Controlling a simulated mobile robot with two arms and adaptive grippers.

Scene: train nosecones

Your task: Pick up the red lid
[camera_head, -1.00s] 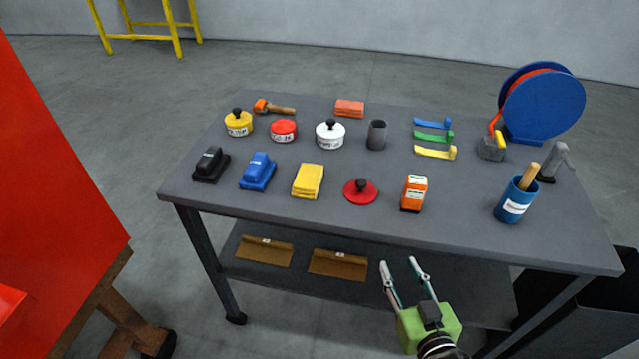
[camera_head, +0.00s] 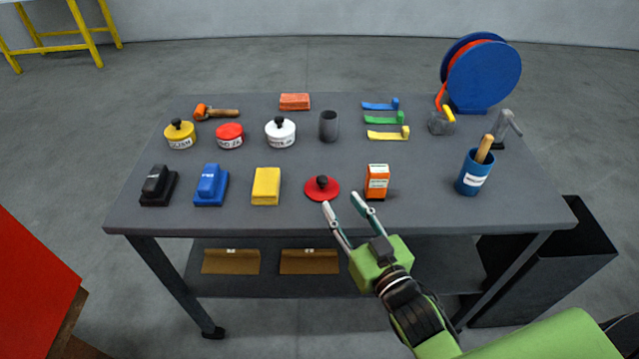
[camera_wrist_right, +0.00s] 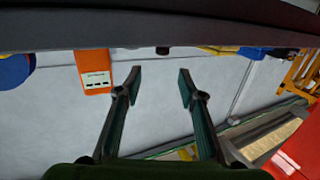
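The red lid (camera_head: 322,195) is a round flat disc with a black knob. It lies knob up near the front edge of the grey table (camera_head: 440,212), between the yellow block and the orange box. My right gripper (camera_head: 341,200) is open and empty, its fingertips just in front of the lid at its lower right in the head view. In the right wrist view, the two fingers (camera_wrist_right: 160,72) are apart with nothing between them. A small dark shape there may be the lid's knob; I cannot tell. My left gripper is out of view.
The orange box (camera_head: 377,180) stands close right of the lid, and it also shows in the right wrist view (camera_wrist_right: 96,72). A yellow block (camera_head: 265,187) lies to the left. Behind are a red pot (camera_head: 229,137), a white pot (camera_head: 281,133) and a dark cup (camera_head: 328,126).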

